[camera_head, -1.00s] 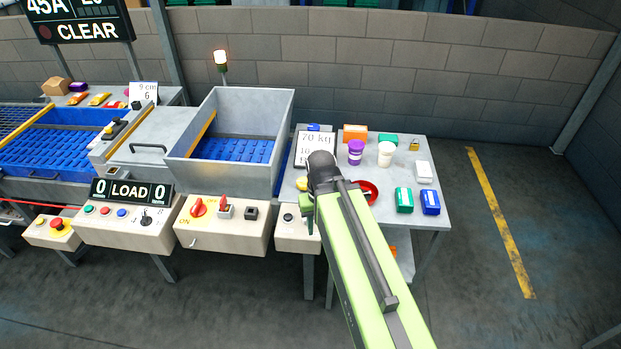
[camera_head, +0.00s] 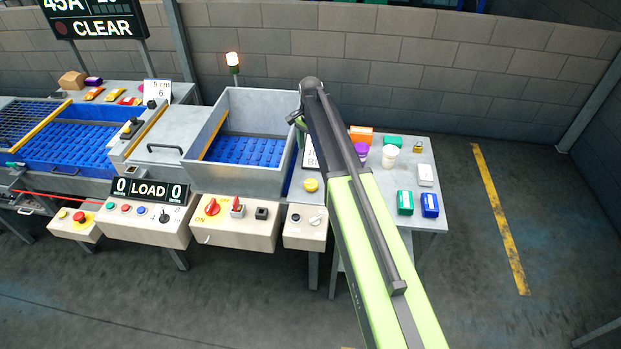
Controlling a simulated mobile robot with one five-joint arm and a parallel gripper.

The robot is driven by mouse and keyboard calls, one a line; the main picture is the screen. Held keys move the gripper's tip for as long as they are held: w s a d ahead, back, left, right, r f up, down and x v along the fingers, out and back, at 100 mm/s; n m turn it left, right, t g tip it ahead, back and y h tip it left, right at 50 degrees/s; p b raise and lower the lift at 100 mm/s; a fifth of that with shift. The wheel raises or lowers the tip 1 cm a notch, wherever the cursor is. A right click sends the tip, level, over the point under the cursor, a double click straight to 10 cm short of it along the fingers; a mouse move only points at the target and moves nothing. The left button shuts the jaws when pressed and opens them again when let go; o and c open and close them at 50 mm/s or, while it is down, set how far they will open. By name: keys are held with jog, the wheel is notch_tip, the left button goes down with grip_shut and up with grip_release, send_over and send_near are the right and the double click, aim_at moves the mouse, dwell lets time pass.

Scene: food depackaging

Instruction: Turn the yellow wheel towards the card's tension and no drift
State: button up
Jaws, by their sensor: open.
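A small round yellow wheel or knob (camera_head: 310,185) sits at the left edge of the right table, just above a beige control box. The white card (camera_head: 310,155) behind it is mostly hidden by my arm, and its text cannot be read now. My gripper (camera_head: 296,121) shows only partly at the far end of my green and black arm, in front of the grey bin's right wall. It is open and apart from the yellow wheel, above it in the picture. Its fingertips are too small to make out clearly.
The grey bin (camera_head: 270,182) with a blue floor stands left of my arm. Beige control boxes (camera_head: 235,233) line the front. Cups and small packs, including a blue pack (camera_head: 429,205), stand on the right table (camera_head: 425,222). The floor at right is clear.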

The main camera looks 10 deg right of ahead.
aim_at(311, 184)
notch_tip(311, 184, down, 18)
jog(key=b, duration=1.7)
jog(key=shift+s+r+b, duration=0.1)
jog(key=shift+r+b, duration=0.05)
jog(key=shift+b, duration=0.2)
jog(key=shift+r, duration=0.15)
